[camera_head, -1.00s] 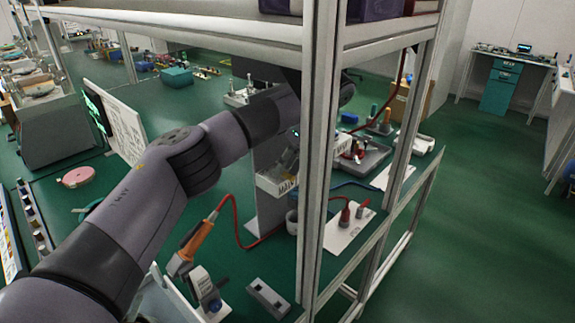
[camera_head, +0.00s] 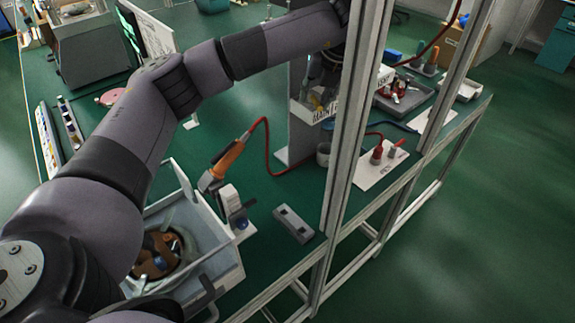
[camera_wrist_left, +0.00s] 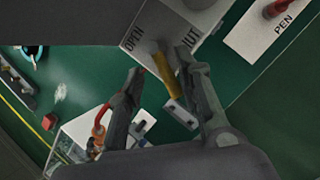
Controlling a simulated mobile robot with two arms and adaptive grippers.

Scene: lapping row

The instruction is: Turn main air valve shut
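The main air valve has a yellow lever (camera_wrist_left: 172,80), standing out from a white panel (camera_wrist_left: 178,24) with an OPEN label and a partly covered second label. My left gripper (camera_wrist_left: 163,86) is open in the left wrist view, one finger on each side of the lever. Gaps show, and I cannot see contact. In the head view a white label plate (camera_head: 307,112) with MAIN lettering is on the bench stand, partly behind the frame post. My right gripper is not in view.
A grey frame post (camera_head: 352,110) stands close in front of the valve. An orange-handled tool (camera_head: 228,158) with a red hose lies nearby. A white plate with red fittings (camera_head: 383,166) is to the right. A white bin (camera_head: 222,262) is at the front left.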

